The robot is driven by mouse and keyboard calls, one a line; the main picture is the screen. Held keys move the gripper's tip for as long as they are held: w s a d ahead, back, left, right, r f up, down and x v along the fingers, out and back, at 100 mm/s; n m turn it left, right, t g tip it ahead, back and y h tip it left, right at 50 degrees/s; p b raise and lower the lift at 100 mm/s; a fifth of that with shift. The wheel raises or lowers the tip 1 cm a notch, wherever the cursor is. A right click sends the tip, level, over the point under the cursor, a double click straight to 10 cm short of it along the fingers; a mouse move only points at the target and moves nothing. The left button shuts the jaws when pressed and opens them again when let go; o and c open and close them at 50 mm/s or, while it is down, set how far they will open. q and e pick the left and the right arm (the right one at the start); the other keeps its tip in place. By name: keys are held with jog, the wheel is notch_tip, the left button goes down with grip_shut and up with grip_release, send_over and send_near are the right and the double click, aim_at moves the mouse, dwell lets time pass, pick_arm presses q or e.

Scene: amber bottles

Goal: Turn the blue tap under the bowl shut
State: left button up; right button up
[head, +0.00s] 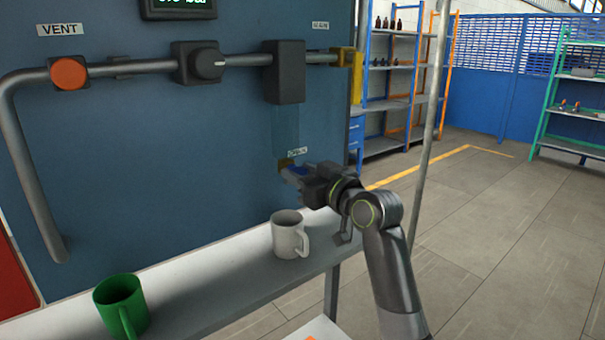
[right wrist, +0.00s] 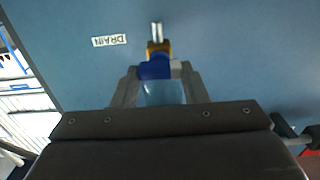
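The clear bowl (head: 285,128) hangs below a dark filter body (head: 285,72) on the panel pipe. The blue tap (head: 300,168) shows at its foot, partly hidden by my right gripper (head: 294,174). In the right wrist view, the blue tap (right wrist: 154,70) lies between the fingertips of my right gripper (right wrist: 160,74), with a brass piece and a metal stub beyond it. The fingers stand apart on either side of it. Whether they touch it is hard to tell. The translucent bowl (right wrist: 163,93) shows between the fingers. My left gripper is out of view.
A white mug (head: 290,235) and a green mug (head: 120,304) stand on the grey shelf (head: 215,292) below. An orange knob (head: 69,73), a dark knob (head: 197,62) and a yellow fitting (head: 350,72) sit along the pipe. Open floor lies to the right.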

jog(key=shift+c, duration=1.4)
jog(key=shift+r+m+p, duration=0.2)
jog(key=shift+m+p, duration=0.6)
jog(key=shift+p, duration=0.35)
jog(key=shift+f+m+p, duration=0.15)
jog(key=shift+m+p, duration=0.35)
jog(key=shift+m, duration=0.1)
jog(key=shift+f, duration=0.1)
jog(key=o, duration=1)
jog(key=b+v, duration=0.2)
jog(key=v, duration=1.5)
jog(key=shift+s+d, duration=0.15)
